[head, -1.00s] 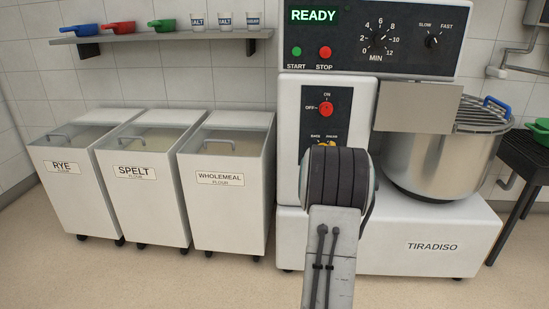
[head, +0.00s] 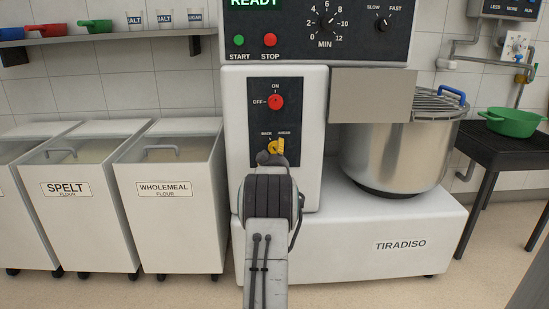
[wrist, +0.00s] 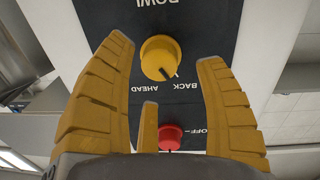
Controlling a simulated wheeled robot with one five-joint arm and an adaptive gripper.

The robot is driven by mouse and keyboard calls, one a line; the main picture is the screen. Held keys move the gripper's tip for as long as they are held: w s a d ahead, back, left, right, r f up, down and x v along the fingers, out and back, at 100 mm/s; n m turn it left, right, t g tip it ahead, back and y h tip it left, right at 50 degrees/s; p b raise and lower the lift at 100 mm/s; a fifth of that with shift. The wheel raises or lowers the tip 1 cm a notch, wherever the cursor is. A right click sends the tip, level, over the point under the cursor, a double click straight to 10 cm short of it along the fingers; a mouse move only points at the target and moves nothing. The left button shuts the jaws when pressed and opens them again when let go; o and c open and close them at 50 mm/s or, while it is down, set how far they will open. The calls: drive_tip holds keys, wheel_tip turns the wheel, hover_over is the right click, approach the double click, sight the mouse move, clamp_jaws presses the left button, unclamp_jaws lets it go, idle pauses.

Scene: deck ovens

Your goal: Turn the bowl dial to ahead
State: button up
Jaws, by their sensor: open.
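The bowl dial (wrist: 160,57) is a round yellow knob on a black panel. Its dark pointer mark slants toward the BACK label, away from AHEAD. In the head view the yellow of the dial (head: 277,147) shows just above my arm, partly hidden. My gripper (wrist: 166,50) is open in the wrist view. Its yellow ribbed fingers stand left and right of the dial, with gaps on both sides, and it holds nothing. How far the fingertips are from the panel is hard to tell. In the head view my arm hides most of the gripper.
A red on/off knob (head: 275,102) sits above the dial on the mixer's column; it shows in the wrist view too (wrist: 171,137). The steel bowl (head: 395,155) with its grille stands to the right. Flour bins (head: 170,205) stand left. A dark table (head: 505,160) holds a green pan.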

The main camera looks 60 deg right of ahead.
sight(275, 150)
drive_tip(key=shift+w+d+f+b, duration=0.2)
drive_tip(key=shift+d+b, duration=0.15)
drive_tip(key=shift+w+d+r, duration=0.15)
drive_tip(key=shift+d, duration=0.15)
drive_tip(key=shift+x, duration=0.95)
drive_tip(key=shift+r, duration=0.15)
drive_tip(key=c, duration=1.2)
